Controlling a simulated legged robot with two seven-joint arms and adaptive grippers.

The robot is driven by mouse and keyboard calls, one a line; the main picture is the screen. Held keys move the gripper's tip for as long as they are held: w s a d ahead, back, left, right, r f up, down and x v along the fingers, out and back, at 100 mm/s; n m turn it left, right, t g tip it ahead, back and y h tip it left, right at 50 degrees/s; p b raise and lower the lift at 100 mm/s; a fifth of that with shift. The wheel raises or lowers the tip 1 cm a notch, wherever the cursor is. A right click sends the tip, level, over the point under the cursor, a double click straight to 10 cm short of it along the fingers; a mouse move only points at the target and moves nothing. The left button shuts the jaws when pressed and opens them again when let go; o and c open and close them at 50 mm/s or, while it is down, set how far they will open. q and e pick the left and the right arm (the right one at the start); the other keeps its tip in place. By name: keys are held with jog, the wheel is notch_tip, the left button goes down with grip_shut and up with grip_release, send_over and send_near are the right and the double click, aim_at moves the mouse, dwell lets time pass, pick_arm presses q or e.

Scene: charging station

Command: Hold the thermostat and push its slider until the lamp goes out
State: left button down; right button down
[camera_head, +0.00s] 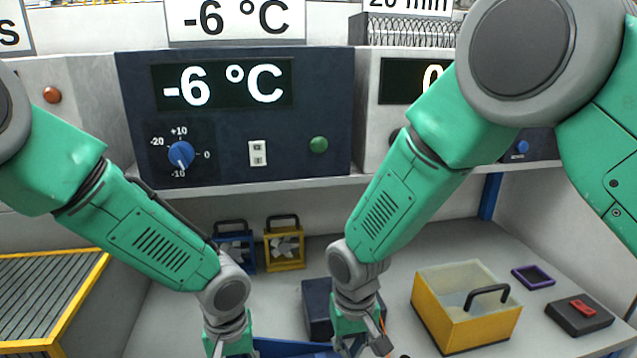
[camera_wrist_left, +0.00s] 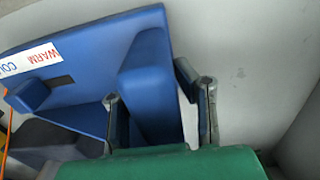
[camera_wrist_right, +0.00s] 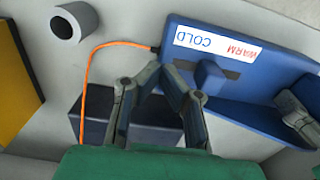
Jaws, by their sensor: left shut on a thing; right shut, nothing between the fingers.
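The thermostat is a blue body with a COLD/WARM label, seen in the right wrist view (camera_wrist_right: 285,62). Its blue slider knob (camera_wrist_right: 210,78) stands in a dark slot below the label. My left gripper (camera_wrist_left: 160,95) is shut on the thermostat's raised blue block. It shows at the right of the thermostat in the right wrist view (camera_wrist_right: 290,108). My right gripper (camera_wrist_right: 158,70) is shut and empty at the thermostat's cold-side end, apart from the knob. In the head view only a strip of the thermostat (camera_head: 290,348) shows, at the bottom. I cannot make out which light is the lamp.
An orange cable (camera_wrist_right: 88,75) runs from the thermostat near my right gripper. A dark box (camera_head: 317,308) stands behind. A yellow container (camera_head: 440,310) with a black handle is to the right. The display panel (camera_head: 225,120) reads -6 °C and carries a green round button or light (camera_head: 318,144).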

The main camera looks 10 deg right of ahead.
notch_tip(320, 180, up, 6)
jog(key=shift+r, duration=0.25)
dwell(0.5)
pick_arm(q)
jog(key=c, duration=1.2)
grip_release()
jog(key=shift+r, duration=0.1)
